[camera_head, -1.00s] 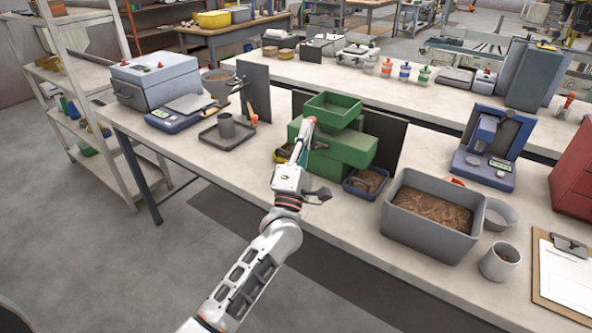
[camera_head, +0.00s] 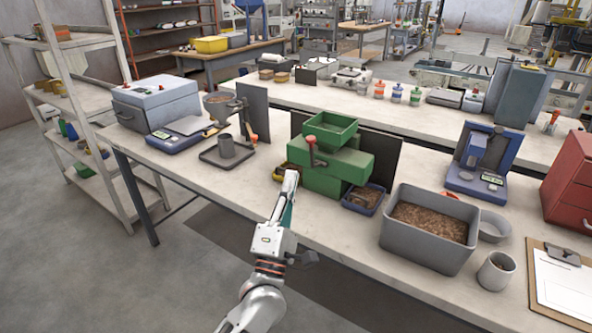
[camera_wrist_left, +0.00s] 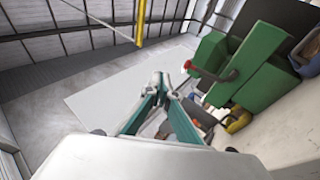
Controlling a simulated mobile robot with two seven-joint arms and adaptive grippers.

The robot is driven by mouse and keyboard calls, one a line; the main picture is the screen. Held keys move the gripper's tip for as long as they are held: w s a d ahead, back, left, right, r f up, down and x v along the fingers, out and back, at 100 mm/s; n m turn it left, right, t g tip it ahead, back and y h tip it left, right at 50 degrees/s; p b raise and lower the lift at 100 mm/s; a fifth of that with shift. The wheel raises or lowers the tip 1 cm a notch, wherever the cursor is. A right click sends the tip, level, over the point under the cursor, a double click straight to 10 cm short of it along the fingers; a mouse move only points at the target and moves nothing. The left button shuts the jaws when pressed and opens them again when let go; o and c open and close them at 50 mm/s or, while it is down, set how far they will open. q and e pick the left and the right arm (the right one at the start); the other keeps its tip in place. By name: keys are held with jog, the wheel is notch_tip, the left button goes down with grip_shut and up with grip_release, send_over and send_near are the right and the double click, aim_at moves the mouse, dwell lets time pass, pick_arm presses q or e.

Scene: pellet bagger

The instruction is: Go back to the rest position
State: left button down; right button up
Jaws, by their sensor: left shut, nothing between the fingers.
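My left gripper (camera_head: 289,183) is shut and empty in the head view. It is above the front part of the workbench (camera_head: 222,191), in front of and to the left of the green bagging machine (camera_head: 325,170). In the left wrist view its teal fingers (camera_wrist_left: 160,80) meet at the tips with nothing between them. The green machine (camera_wrist_left: 262,62) shows there at the right, apart from the fingers. Its red-knobbed lever (camera_head: 312,148) stands at its front left. My right gripper is in neither view.
A blue bin of pellets (camera_head: 363,198) and a large grey bin of pellets (camera_head: 432,227) stand to the right. A dark tray with a grey cup (camera_head: 227,148), a blue scale (camera_head: 181,133) and a grey box machine (camera_head: 156,101) stand to the left. Floor in front is clear.

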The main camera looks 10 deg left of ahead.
pick_arm(q)
jog(key=shift+s+f, duration=0.1)
jog(key=shift+s, duration=0.45)
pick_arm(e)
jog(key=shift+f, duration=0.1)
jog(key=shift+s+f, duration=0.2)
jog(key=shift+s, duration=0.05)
